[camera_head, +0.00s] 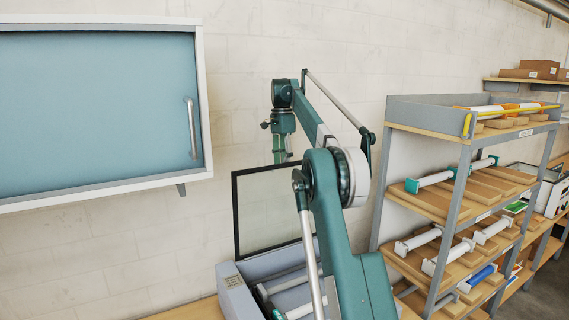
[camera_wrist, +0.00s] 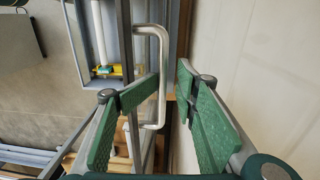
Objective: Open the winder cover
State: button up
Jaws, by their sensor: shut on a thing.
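The winder cover (camera_head: 236,215) is a clear panel in a dark frame, standing raised and nearly upright over the grey laminator body (camera_head: 230,285). My gripper (camera_head: 281,157) is at the cover's upper edge, pointing down. In the wrist view, the silver bar handle (camera_wrist: 163,50) of the cover stands between the green finger pads of my gripper (camera_wrist: 170,78). The gripper is shut on this handle. My own arm hides the right part of the cover and much of the laminator in the head view.
A blue-doored wall cabinet (camera_head: 90,105) hangs at the left. A grey shelf rack (camera_head: 460,190) with several rolls and boards stands close to the right of my arm. Light rollers (camera_head: 290,284) lie inside the laminator body. The wall is close behind the cover.

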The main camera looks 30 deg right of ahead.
jog(key=shift+w+d+f, duration=0.1)
jog(key=shift+w+f, duration=0.2)
jog(key=shift+r, duration=4)
